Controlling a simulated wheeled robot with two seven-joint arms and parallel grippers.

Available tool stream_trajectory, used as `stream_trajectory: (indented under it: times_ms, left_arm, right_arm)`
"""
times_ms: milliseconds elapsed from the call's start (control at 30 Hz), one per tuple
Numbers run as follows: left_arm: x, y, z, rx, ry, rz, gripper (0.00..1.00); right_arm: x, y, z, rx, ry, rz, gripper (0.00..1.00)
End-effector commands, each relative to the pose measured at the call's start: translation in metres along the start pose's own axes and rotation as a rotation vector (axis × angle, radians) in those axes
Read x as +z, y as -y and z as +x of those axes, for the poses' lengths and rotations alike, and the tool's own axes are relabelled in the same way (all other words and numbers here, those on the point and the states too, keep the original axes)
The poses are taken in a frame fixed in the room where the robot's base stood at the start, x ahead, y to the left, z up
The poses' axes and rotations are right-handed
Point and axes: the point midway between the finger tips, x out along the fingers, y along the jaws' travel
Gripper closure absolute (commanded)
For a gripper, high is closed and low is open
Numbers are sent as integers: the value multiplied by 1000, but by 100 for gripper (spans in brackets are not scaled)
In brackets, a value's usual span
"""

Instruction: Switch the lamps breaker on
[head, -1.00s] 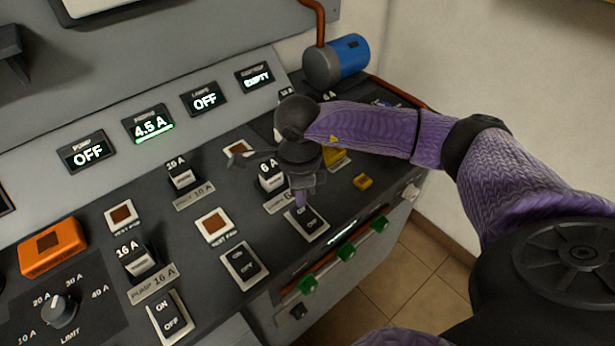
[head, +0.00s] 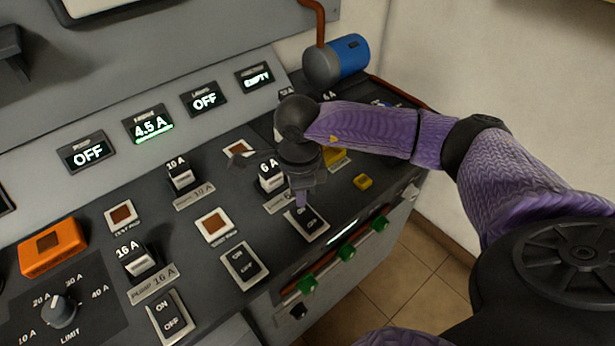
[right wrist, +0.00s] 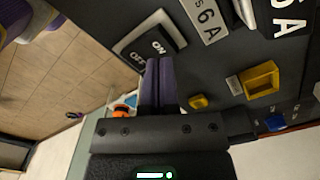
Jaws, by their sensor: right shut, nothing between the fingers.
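The lamps display (head: 204,98) on the back panel reads OFF. The rocker switch (head: 308,226) below the 6 A fuse block (head: 272,176) has a pale frame and ON and OFF marks; its name plate is partly hidden by my gripper. My right gripper (head: 301,199) points down at the rocker's upper, ON end, with its purple fingers shut and empty. In the right wrist view the shut fingertips (right wrist: 160,66) lie beside or over the rocker (right wrist: 150,45) near its ON mark; I cannot tell whether they touch. My left gripper is out of view.
Other rockers stand to the left, one in the middle (head: 244,265) and one at the pump column (head: 170,317). An orange box (head: 53,247) and the limit knob (head: 60,310) are farther left. Green parts (head: 346,253) line the front edge. A yellow block (head: 363,181) sits right of my gripper.

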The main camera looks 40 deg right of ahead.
Motion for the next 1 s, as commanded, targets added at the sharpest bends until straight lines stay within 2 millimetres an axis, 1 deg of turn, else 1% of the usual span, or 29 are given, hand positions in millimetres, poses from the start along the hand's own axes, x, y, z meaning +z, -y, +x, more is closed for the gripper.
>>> stream_trajectory:
  times_ms: [267,1000]
  left_arm:
    - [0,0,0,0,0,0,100]
    - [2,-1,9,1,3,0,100]
  right_arm:
    - [0,0,0,0,0,0,100]
    - [0,0,12,0,0,0,100]
